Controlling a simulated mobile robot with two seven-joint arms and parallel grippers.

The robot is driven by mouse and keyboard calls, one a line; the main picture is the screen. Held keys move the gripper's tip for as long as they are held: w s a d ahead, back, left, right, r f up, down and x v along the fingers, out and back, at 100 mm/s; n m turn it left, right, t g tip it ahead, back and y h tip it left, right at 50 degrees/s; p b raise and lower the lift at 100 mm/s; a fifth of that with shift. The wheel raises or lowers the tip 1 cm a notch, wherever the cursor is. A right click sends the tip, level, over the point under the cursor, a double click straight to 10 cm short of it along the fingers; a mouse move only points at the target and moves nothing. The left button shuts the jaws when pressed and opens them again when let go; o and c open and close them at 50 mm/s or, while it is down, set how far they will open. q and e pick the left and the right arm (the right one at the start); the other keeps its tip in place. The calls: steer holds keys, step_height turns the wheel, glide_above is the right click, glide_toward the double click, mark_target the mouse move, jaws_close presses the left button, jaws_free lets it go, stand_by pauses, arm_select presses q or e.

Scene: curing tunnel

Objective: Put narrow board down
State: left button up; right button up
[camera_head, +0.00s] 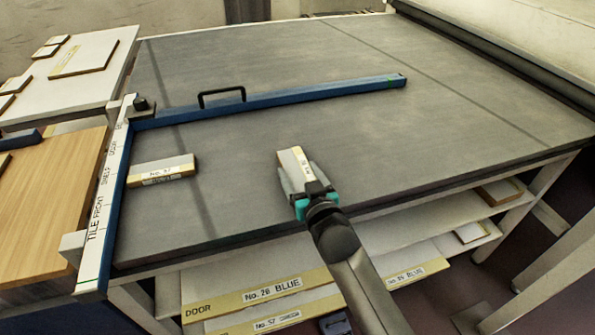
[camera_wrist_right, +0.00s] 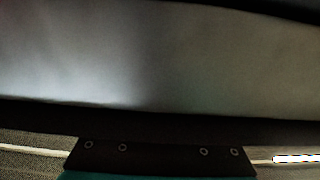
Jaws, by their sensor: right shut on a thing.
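My right gripper (camera_head: 299,178) is shut on a small narrow board (camera_head: 294,163) with a white face, a yellow edge and a label too small to read. They are over the front middle of the grey table top (camera_head: 330,120); I cannot tell whether the board touches it. In the right wrist view a pale, blurred surface (camera_wrist_right: 150,55) fills the upper part, close to the camera. Another small labelled board (camera_head: 160,168) lies on the table to the left, apart from the gripper. My left gripper is not in view.
A blue rail with a black handle (camera_head: 270,99) crosses the table behind the gripper. Large labelled boards (camera_head: 265,290) lie on a shelf below. The table right of the gripper is clear.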

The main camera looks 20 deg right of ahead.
steer(key=c, duration=0.7)
steer(key=shift+r, duration=0.1)
